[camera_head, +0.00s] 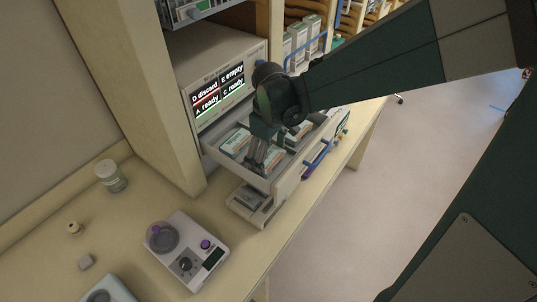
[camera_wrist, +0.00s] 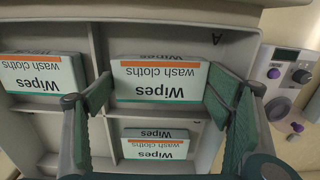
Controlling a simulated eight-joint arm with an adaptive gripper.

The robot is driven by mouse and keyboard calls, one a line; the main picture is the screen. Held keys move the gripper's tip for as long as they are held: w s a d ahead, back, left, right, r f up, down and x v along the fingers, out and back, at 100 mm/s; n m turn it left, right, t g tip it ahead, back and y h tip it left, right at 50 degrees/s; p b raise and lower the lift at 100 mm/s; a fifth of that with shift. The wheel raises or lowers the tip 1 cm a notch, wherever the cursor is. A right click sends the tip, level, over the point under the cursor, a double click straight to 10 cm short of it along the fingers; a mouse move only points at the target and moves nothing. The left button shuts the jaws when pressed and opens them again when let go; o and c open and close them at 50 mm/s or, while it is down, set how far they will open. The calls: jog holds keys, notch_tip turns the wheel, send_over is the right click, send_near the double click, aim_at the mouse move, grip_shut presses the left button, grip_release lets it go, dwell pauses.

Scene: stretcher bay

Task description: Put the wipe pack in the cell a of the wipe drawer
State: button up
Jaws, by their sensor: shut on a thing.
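The wipe pack (camera_wrist: 160,82), a white and green box with an orange stripe, lies between the two fingers of my gripper (camera_wrist: 160,98) in the wrist view. My gripper is shut on it by its sides. The pack is inside or just above a cell of the wipe drawer (camera_wrist: 240,50) whose edge carries the letter A. I cannot tell whether it touches the drawer floor. In the head view my gripper (camera_head: 257,163) reaches down into the pulled-out drawer (camera_head: 284,185), and the fingers and arm partly hide the held pack.
Other wipe packs lie in neighbouring cells, one to the left (camera_wrist: 40,78) and one below (camera_wrist: 155,146) in the wrist view. Thin dividers separate the cells. A status screen (camera_head: 218,90) reads D discard, E empty, A ready, C ready. A device (camera_head: 187,252) stands on the counter.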

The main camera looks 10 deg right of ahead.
aim_at(270, 158)
jog(key=shift+f, duration=0.15)
jog(key=o, duration=0.6)
jog(key=shift+o, duration=0.2)
notch_tip(270, 158, up, 12)
dwell(0.5)
jog(key=shift+s+d+r, duration=0.1)
jog(key=shift+r, duration=0.1)
dwell(0.5)
jog(key=s+d+r+m+t, duration=0.2)
jog(key=s+d+m+t, duration=0.5)
jog(key=s+d, duration=0.5)
jog(key=shift+s+m, duration=1.2)
jog(key=shift+s, duration=0.55)
